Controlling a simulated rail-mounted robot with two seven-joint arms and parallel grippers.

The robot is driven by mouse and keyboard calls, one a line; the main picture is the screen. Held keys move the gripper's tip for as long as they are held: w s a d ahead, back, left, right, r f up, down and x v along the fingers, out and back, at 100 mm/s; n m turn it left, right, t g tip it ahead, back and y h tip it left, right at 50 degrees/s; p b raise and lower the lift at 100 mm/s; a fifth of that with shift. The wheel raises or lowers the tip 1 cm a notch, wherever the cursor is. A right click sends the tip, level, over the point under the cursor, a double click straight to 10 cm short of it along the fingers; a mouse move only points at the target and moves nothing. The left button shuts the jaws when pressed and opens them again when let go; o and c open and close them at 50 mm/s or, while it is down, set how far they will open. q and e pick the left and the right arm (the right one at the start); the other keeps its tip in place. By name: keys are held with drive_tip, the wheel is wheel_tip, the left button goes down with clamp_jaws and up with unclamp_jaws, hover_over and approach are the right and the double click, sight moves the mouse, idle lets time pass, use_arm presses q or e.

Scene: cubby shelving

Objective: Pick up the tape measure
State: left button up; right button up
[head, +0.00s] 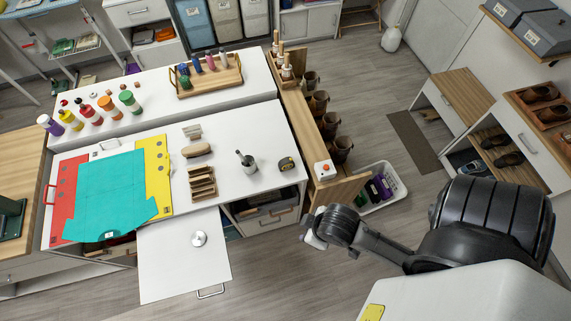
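The tape measure (287,163), a small black and yellow case, rests on the white worktop (262,115) near its right edge. My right arm comes in from the right. Its end, with the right gripper (314,234), is beyond the worktop's lower right corner, below and right of the tape measure and apart from it. The fingers are too small and turned away to tell if they are open or shut. My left gripper is not in view.
A dark bottle-like object (247,163) stands left of the tape measure. A wooden rack (202,182) and brush (197,150) lie further left. A wooden ledge (342,192) with a white box and red button (325,170) borders the right side. An extended white panel (180,265) juts out in front.

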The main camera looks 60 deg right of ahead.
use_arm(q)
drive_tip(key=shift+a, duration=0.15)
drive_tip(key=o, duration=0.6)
